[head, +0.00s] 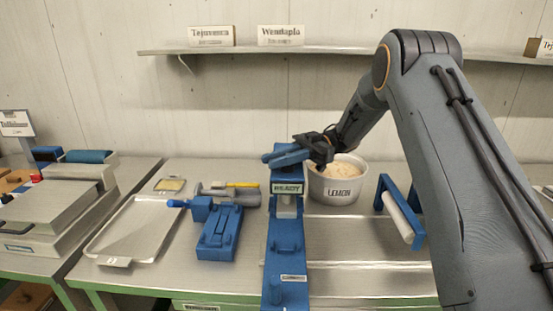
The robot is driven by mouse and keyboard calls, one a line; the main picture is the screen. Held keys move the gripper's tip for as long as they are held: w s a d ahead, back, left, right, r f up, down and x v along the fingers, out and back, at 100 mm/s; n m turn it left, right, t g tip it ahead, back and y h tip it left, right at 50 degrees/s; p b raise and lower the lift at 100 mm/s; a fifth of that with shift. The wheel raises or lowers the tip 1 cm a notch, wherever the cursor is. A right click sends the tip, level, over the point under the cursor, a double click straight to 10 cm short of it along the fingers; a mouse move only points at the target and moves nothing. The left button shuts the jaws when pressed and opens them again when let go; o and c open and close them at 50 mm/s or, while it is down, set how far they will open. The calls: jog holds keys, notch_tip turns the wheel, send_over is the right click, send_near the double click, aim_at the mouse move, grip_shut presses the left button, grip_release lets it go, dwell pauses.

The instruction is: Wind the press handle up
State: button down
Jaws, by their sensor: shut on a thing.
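The blue press (276,245) stands at the middle of the table, with a label that seems to read READY near its top. Its blue handle (283,157) lies across the top of the press, slightly tilted. My gripper (314,149) comes in from the right and is shut on the right end of the handle. The fingertips are dark and small here, and the exact grip is partly hidden.
A pot labelled LEMON (338,188) stands just behind and right of my gripper. A blue frame with a white roller (400,215) stands to the right. A blue clamp-like device (219,232) and a metal tray (138,232) lie left. A shelf (330,50) runs above.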

jog(key=c, duration=1.6)
grip_release()
jog(key=shift+c, duration=0.2)
jog(key=shift+w+f+m+t+b, duration=0.1)
jog(key=shift+m+t+b, duration=0.25)
jog(key=shift+b, duration=0.95)
jog(key=shift+t+y+b, duration=0.25)
jog(key=shift+y+b, duration=0.15)
jog(key=shift+b, duration=0.5)
